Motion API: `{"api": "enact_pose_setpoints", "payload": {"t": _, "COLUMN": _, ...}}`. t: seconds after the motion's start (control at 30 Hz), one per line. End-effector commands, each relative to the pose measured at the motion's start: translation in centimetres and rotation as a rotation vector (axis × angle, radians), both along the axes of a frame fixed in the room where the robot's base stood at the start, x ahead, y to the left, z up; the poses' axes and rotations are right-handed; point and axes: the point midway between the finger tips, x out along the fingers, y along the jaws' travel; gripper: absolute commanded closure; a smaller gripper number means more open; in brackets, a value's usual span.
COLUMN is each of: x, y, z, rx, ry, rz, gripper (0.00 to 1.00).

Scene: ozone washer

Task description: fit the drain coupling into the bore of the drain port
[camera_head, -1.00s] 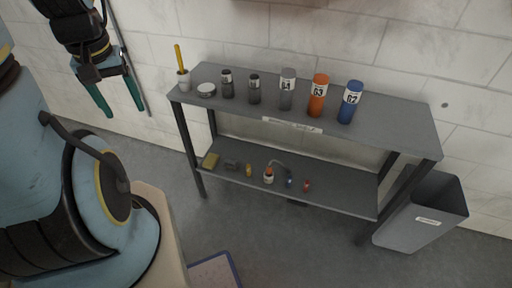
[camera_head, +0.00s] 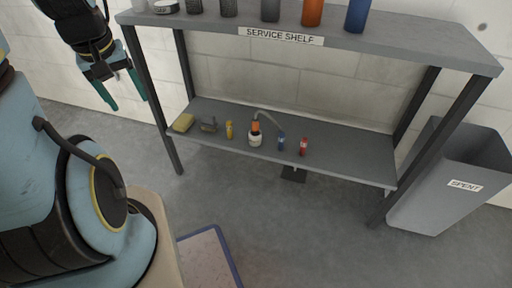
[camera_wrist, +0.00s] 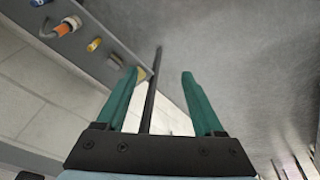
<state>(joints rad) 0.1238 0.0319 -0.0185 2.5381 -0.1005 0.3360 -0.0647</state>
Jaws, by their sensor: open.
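My gripper (camera_head: 124,95) hangs at the upper left, left of the shelf unit, with its two green fingers apart and nothing between them. In the wrist view my gripper (camera_wrist: 160,75) also shows open and empty, with a dark shelf leg behind the fingers. I cannot make out a drain coupling or a drain port for sure. The lower shelf (camera_head: 345,163) bears an orange-and-white bottle-like thing (camera_head: 255,133), a curved grey tube (camera_head: 268,116) beside it, a small blue piece (camera_head: 281,142) and a small red piece (camera_head: 303,147).
A yellow block (camera_head: 183,123), a grey piece (camera_head: 208,125) and a small yellow piece (camera_head: 229,130) also lie on the lower shelf. The upper shelf (camera_head: 420,45) holds several cylinders. A grey bin marked SPENT (camera_head: 430,200) stands at right.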

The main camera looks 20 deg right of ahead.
Motion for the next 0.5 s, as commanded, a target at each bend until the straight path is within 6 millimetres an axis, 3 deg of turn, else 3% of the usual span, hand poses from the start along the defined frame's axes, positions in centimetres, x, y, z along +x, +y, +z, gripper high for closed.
{"api": "enact_pose_setpoints", "payload": {"t": 0.03, "x": 0.4, "y": -0.7, "z": -3.3, "rx": -0.018, "ry": -0.005, "rz": 0.026, "gripper": 0.31}}
{"api": "enact_pose_setpoints", "payload": {"t": 0.17, "x": 2.0, "y": -3.1, "z": -6.9, "rx": -0.097, "ry": -0.025, "rz": 0.147, "gripper": 0.31}}
{"api": "enact_pose_setpoints", "payload": {"t": 0.27, "x": 3.9, "y": -6.7, "z": -9.6, "rx": -0.209, "ry": -0.038, "rz": 0.322, "gripper": 0.31}}
{"api": "enact_pose_setpoints", "payload": {"t": 0.5, "x": 7.9, "y": -16.6, "z": -11.0, "rx": -0.525, "ry": 0.013, "rz": 0.907, "gripper": 0.31}}
